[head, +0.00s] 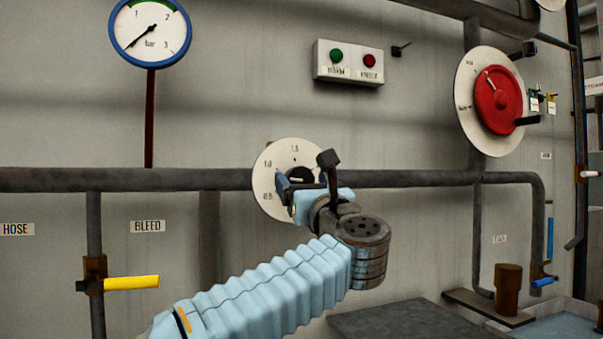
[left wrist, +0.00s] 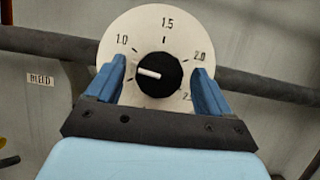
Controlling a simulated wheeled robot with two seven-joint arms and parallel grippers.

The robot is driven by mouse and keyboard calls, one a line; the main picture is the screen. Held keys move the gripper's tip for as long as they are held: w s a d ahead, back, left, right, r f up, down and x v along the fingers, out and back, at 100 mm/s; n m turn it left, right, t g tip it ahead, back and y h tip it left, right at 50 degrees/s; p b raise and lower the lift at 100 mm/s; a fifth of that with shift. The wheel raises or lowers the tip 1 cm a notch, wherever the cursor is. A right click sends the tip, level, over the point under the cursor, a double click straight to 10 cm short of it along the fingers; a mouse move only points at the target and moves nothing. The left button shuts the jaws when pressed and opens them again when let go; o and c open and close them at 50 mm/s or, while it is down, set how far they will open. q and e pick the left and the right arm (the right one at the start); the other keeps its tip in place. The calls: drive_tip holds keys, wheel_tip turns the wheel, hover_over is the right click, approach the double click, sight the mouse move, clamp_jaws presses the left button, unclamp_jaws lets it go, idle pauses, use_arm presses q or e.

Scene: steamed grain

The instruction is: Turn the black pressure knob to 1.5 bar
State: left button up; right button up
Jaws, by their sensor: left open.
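The black pressure knob (left wrist: 158,76) sits in the middle of a round white dial (left wrist: 150,25) on the wall. Its white mark points left, a little below the 1.0 label. The dial (head: 267,165) and part of the knob (head: 299,174) also show in the head view, partly covered by my left gripper (head: 303,186). In the left wrist view my left gripper (left wrist: 159,68) is open. Its blue fingers stand on either side of the knob with a gap to each side. I cannot tell how far they are from the dial face. My right gripper is not in view.
A pressure gauge (head: 150,32) at upper left has its needle near the low end. A dark pipe (head: 130,180) runs across the wall.

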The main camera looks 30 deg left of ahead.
use_arm(q)
drive_tip(key=shift+x, duration=0.95)
drive_tip(key=shift+c, duration=0.4)
drive_tip(key=c, duration=0.9)
